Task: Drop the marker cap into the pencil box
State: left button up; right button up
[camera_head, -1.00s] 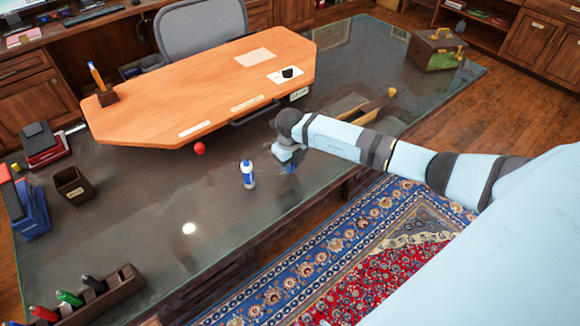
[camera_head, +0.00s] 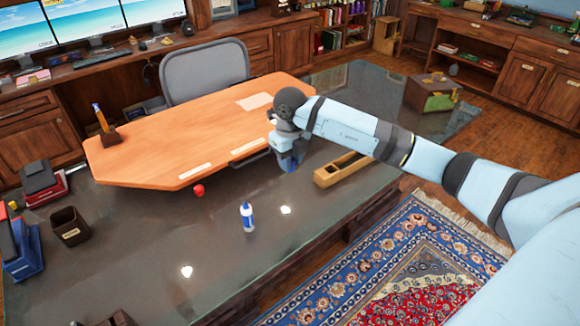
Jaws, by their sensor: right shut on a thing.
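The pencil box (camera_head: 345,168) is a long, open-topped light-wood box with a dark hollow inside. It lies on the glass desk top, right of my right gripper. My right gripper (camera_head: 289,166) points down over the desk, left of the box and apart from it. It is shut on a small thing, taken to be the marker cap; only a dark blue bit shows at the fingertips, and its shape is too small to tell. My left gripper is not in view.
A blue-and-white bottle (camera_head: 247,217) stands on the glass desk (camera_head: 150,230), with a red ball (camera_head: 199,190) behind it. An orange wooden board (camera_head: 190,140) lies behind my gripper. A green-and-brown chest (camera_head: 432,94) stands at the far right. The glass before the pencil box is clear.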

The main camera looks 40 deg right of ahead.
aim_at(356, 163)
jog(key=l, duration=0.6)
jog(key=i+l, duration=0.15)
jog(key=l, duration=1)
jog(key=i, duration=0.05)
